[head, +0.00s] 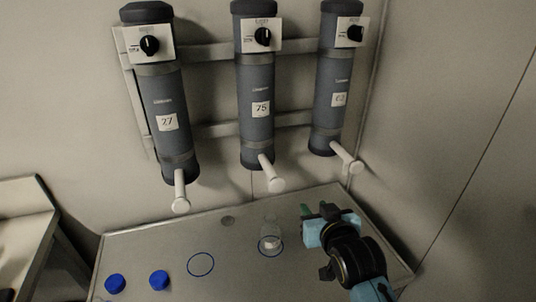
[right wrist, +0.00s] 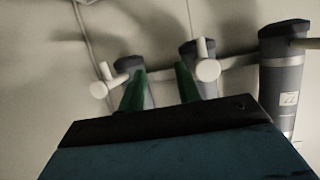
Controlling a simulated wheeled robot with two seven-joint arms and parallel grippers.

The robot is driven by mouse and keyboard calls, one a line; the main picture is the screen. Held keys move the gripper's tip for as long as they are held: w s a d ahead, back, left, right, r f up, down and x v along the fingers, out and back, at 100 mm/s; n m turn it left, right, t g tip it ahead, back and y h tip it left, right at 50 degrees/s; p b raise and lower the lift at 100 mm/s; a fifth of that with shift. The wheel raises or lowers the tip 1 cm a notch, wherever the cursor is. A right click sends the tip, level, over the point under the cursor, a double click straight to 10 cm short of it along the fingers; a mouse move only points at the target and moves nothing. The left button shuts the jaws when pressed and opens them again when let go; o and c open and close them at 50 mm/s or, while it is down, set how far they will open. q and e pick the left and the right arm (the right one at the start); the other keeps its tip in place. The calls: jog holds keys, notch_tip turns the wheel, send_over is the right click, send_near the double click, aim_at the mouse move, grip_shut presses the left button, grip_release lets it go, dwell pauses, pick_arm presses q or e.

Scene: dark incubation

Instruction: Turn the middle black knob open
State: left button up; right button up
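The middle black knob (head: 263,37) sits on a white plate near the top of the middle grey cylinder (head: 256,130), which is labelled 75. Two similar black knobs show on the left cylinder (head: 149,45) and the right cylinder (head: 355,33). My right gripper (head: 318,211) is low over the right part of the table, well below the knobs and apart from them. In the right wrist view its two green fingers (right wrist: 160,88) stand apart with nothing held between them. The knobs do not show in that view. My left gripper is not in view.
White spouts (head: 271,181) stick out from the cylinder bottoms. A clear flask (head: 271,230) stands at a blue circle on the table, left of my right gripper. Another blue circle (head: 201,264) is empty. Two blue caps (head: 159,280) lie at front left. A wall rail (head: 210,50) runs behind the cylinders.

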jog(key=w+a+r+t+y, duration=0.1)
jog(key=w+a+r+t, duration=0.1)
jog(key=r, duration=0.6)
jog(key=w+a+r+t+y, duration=0.1)
jog(key=w+a+r+t, duration=0.1)
jog(key=r, duration=0.6)
jog(key=n+t+y, duration=0.2)
jog(key=t, duration=0.2)
send_near(267, 33)
jog(key=p+x, duration=0.1)
jog(key=x, duration=0.8)
jog(key=shift+w+r, duration=0.15)
jog(key=shift+r, duration=0.1)
jog(key=c, duration=0.7)
jog(key=shift+f, duration=0.1)
grip_shut()
